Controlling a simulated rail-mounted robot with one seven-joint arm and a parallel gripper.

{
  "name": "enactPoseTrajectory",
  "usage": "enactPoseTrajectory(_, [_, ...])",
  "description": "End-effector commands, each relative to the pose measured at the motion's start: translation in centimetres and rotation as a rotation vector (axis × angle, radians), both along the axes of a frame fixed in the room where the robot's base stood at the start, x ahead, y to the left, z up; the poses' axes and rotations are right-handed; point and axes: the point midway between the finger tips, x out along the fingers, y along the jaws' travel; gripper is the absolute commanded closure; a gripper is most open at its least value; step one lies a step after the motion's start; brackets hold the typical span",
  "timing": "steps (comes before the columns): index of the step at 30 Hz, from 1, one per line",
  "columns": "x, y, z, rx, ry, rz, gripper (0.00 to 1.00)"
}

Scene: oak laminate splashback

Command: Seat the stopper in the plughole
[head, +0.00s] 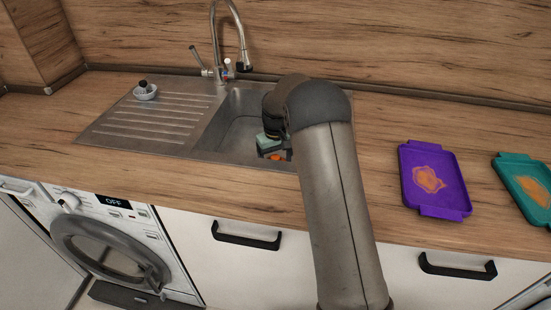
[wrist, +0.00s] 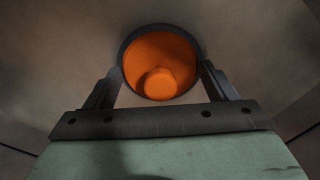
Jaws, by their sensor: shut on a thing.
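The orange stopper (wrist: 160,62) shows in the wrist view as a round disc with a raised knob. My gripper (wrist: 160,72) has one finger on each side of it and is shut on it. In the head view the orange stopper (head: 276,157) shows just under my gripper (head: 274,154), over the front right part of the sink (head: 237,117). A dark ring surrounds the stopper in the wrist view. I cannot tell whether this is the plughole's rim or the stopper's edge. The plughole is hidden by my arm in the head view.
A tap (head: 217,70) stands behind the sink, with a ribbed drainboard (head: 150,112) left of it. A small bowl (head: 145,92) holding a dark object sits there. A purple tray (head: 458,190) and a teal tray (head: 510,172) lie on the counter at right.

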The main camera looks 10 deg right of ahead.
Motion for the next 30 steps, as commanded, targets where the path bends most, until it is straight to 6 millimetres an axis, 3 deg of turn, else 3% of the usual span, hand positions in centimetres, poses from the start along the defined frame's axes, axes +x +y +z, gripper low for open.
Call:
enactPoseTrajectory(4, [0.0, 0.0, -0.2, 0.000, 0.000, 0.000, 0.45])
enactPoseTrajectory(5, [0.0, 0.0, -0.2, 0.000, 0.000, 0.000, 0.19])
enactPoseTrajectory(7, [0.0, 0.0, -0.2, 0.000, 0.000, 0.000, 0.00])
enactPoseTrajectory(17, [0.0, 0.0, 0.5, 0.000, -0.001, 0.000, 0.00])
enactPoseTrajectory(22, [0.1, 0.0, 3.0, 0.000, -0.004, 0.000, 0.00])
enactPoseTrajectory(30, [0.1, 0.0, 9.1, 0.000, -0.004, -0.001, 0.00])
